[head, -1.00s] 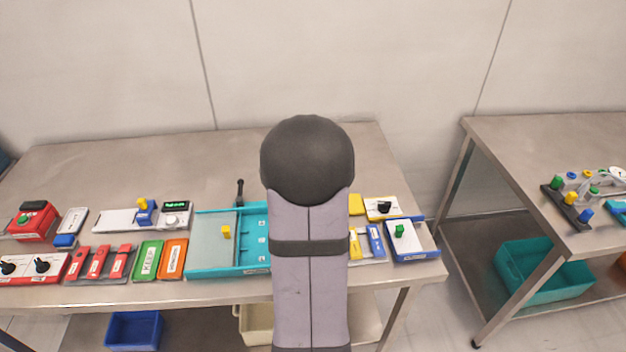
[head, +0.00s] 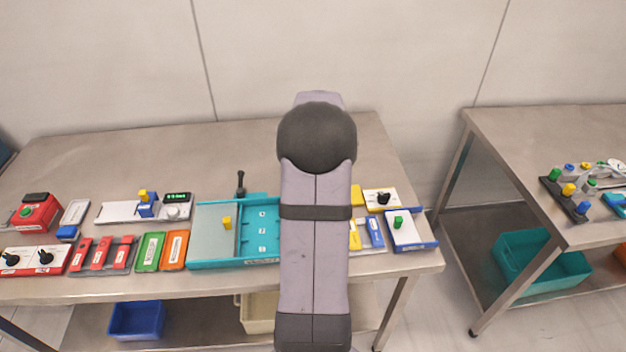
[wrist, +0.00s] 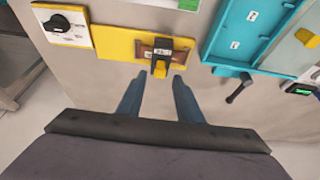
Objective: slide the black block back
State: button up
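A black block (wrist: 183,44) with a yellow tab (wrist: 160,68) on its near side sits on a brown strip on a yellow plate (wrist: 120,43) in the wrist view. My gripper (wrist: 158,85) is open and empty, its two blue-grey fingers pointing at the block from just below it in the picture. The tab lies roughly in line with the gap between the fingertips; I cannot tell whether they touch it. In the head view only a piece of the yellow plate (head: 357,196) shows beside my arm, which hides the block and my gripper.
A white box with a black knob (wrist: 57,22) adjoins the yellow plate. A teal tray (wrist: 255,30) and a black lever (wrist: 238,88) are on the other side. The back of the table is clear.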

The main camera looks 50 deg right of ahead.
jog(key=shift+p+x, duration=0.8)
jog(key=shift+x, duration=1.95)
grip_shut()
